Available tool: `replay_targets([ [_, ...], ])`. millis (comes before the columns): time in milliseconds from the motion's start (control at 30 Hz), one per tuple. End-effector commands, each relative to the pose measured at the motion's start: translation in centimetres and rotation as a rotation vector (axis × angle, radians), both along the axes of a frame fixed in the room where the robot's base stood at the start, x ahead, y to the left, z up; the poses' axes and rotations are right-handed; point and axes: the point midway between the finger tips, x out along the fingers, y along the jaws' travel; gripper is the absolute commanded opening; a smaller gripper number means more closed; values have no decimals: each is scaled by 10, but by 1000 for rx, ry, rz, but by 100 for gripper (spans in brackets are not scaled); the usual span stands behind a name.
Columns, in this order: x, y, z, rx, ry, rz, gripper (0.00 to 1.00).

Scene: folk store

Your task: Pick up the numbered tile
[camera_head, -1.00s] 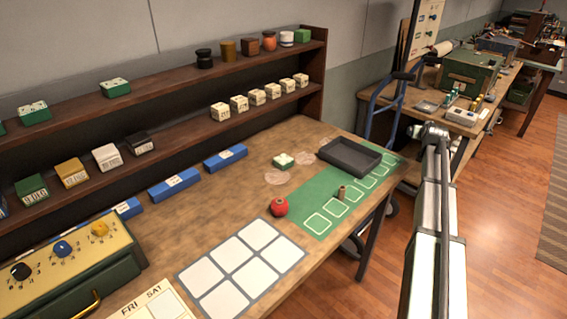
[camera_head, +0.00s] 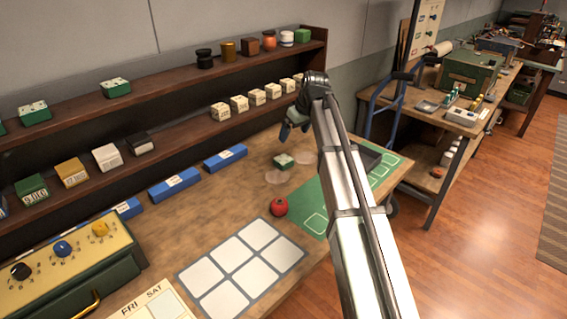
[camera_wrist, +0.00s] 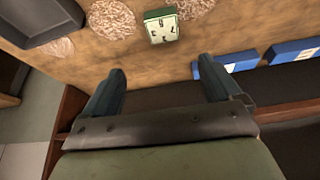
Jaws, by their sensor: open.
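A small tile with a pale, dark-marked top and green base (camera_head: 284,161) lies on the wooden table, near the foot of the shelf. It also shows near the top middle of the wrist view (camera_wrist: 161,25). I take it for the numbered tile, though its marks are too small to read surely. My gripper (camera_head: 292,132) is above the table, just behind the tile in the head view. In the wrist view, my gripper (camera_wrist: 161,66) is open and empty, with the tile beyond its fingertips, roughly centred between them and apart from them.
Round pale patches (camera_head: 276,177) mark the table beside the tile. A dark tray (camera_head: 370,155) is partly hidden by my arm. A red round object (camera_head: 279,207) stands nearer. Blue blocks (camera_head: 225,158) line the shelf's foot. Shelves (camera_head: 180,140) of small boxes rise behind.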

Motion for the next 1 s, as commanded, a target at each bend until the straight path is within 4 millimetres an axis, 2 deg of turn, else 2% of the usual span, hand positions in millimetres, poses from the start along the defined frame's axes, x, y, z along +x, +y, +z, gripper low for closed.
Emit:
replay_targets([
  [167, -3, 11, -8, -4, 15, 25, 92],
  [600, 17, 26, -69, -4, 14, 22, 92],
  [1000, 21, 28, -88, -3, 13, 21, 92],
])
